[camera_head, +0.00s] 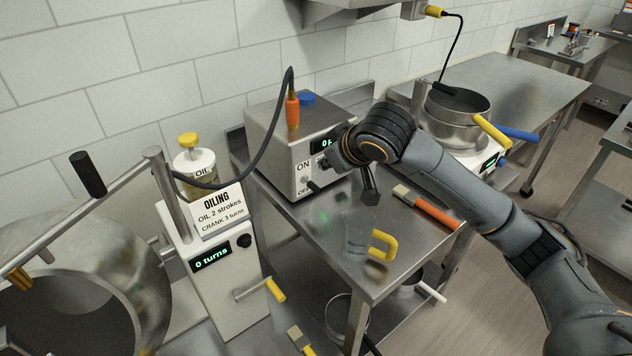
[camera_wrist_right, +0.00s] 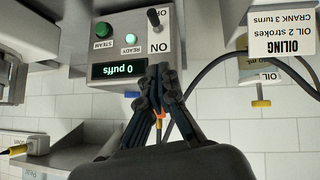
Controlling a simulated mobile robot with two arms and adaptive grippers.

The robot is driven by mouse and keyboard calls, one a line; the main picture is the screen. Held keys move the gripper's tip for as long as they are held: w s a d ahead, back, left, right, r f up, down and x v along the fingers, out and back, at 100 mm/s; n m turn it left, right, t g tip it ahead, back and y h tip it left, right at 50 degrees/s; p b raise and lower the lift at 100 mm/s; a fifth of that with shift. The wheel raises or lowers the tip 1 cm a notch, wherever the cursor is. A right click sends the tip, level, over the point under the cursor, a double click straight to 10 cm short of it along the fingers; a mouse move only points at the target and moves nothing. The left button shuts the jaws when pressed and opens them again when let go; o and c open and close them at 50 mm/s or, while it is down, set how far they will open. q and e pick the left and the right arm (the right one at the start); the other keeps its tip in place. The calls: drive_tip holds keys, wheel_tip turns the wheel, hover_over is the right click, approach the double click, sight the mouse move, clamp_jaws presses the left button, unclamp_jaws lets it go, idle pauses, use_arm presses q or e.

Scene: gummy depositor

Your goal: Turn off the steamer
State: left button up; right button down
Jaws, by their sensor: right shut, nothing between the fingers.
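The steamer (camera_head: 272,145) is a grey metal box on the steel table, with a blue cap on top. Its front panel shows upside down in the right wrist view (camera_wrist_right: 120,30), with a "0 puffs" display, a green STEAM button, a green READY light and an ON label. A dark toggle switch (camera_head: 313,186) sits by the ON label; in the wrist view the toggle (camera_wrist_right: 154,18) points away from that label. My right gripper (camera_head: 325,161) is close to the panel; its shut, empty fingertips (camera_wrist_right: 159,72) are by the display's edge, apart from the toggle. My left gripper is out of view.
An oiling machine (camera_head: 215,275) with an oil bottle (camera_head: 195,165) and sign stands left. A pot (camera_head: 455,115) stands right. A dark hose arches beside the steamer.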

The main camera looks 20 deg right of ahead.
drive_tip(key=p, duration=0.2)
hover_over(311, 183)
drive_tip(key=s, duration=0.3)
wheel_tip(311, 183, down, 7)
drive_tip(key=shift+w+d+f+p, duration=0.1)
drive_tip(key=shift+f+p, duration=0.1)
drive_tip(key=shift+f, duration=0.8)
drive_tip(key=shift+w+d+f+p, duration=0.1)
drive_tip(key=shift+f+p, duration=0.05)
drive_tip(key=shift+f, duration=0.85)
